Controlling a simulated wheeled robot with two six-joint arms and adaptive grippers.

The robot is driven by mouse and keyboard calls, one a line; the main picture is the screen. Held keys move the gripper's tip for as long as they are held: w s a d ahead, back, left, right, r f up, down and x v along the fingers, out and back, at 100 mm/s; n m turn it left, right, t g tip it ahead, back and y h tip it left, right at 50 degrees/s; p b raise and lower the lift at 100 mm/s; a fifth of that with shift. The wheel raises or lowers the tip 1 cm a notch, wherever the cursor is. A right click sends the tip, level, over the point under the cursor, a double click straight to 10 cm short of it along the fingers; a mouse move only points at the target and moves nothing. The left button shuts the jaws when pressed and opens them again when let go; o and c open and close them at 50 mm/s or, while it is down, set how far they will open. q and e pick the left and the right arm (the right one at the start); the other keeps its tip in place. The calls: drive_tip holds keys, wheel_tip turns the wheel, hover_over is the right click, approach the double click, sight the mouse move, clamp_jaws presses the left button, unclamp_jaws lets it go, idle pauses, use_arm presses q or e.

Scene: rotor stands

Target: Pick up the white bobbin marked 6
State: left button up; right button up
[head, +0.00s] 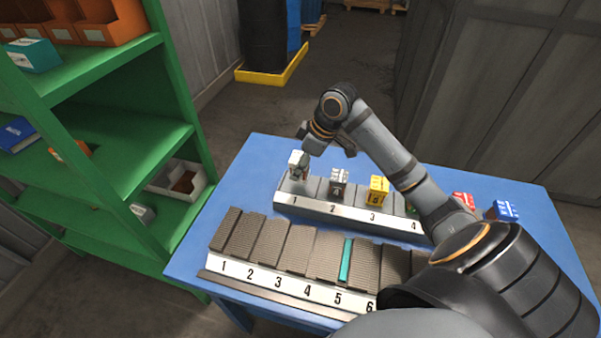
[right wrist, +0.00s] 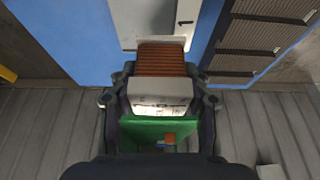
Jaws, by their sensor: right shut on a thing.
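A white bobbin (head: 295,159) is at slot 1, the left end of the back stand (head: 345,212). My right gripper (head: 304,163) is shut on it. In the right wrist view the bobbin shows white end plates and a brown ribbed winding (right wrist: 161,58), between the two fingers of my right gripper (right wrist: 160,88). I cannot read its mark, nor tell whether it touches the stand. My left gripper is not in view.
On the back stand are a grey bobbin (head: 338,184) at 2 and a yellow one (head: 377,190) at 3. Red (head: 463,200) and blue (head: 507,211) ones are further right. A front rack (head: 268,274) has a teal piece (head: 346,262). A green shelf (head: 125,145) stands left.

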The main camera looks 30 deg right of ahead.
drive_tip(key=s+a+r+b, duration=0.1)
drive_tip(key=s+a+r, duration=0.6)
drive_tip(key=s, duration=0.2)
drive_tip(key=shift+b, duration=0.4)
